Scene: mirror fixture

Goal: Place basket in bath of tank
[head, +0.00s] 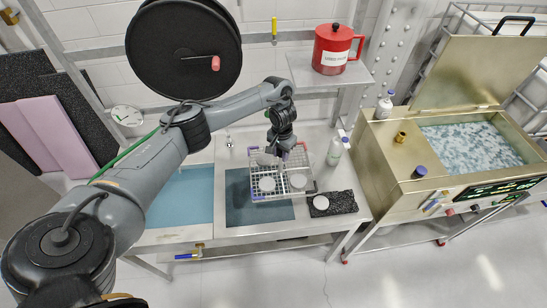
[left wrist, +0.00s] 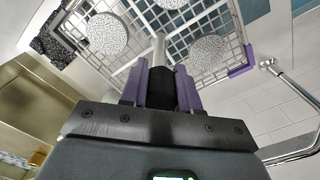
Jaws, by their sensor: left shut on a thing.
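The basket (head: 283,188) is a wire basket with purple corner pieces and pale round discs inside. It is over the dark mat of the bench in the head view; whether it touches the mat I cannot tell. My left gripper (head: 282,153) is above it, shut on its handle. The left wrist view shows the purple fingers (left wrist: 160,88) closed around a dark grip, with the basket (left wrist: 150,52) beyond. The tank (head: 395,185) is a brass-coloured box at the right with its lid raised. Its bath (head: 470,145) holds bubbly pale liquid. My right gripper is not in view.
A white bottle (head: 335,150) stands right of the basket, and a black foam block (head: 332,204) with a disc lies in front. A red can (head: 333,50) is on the shelf above.

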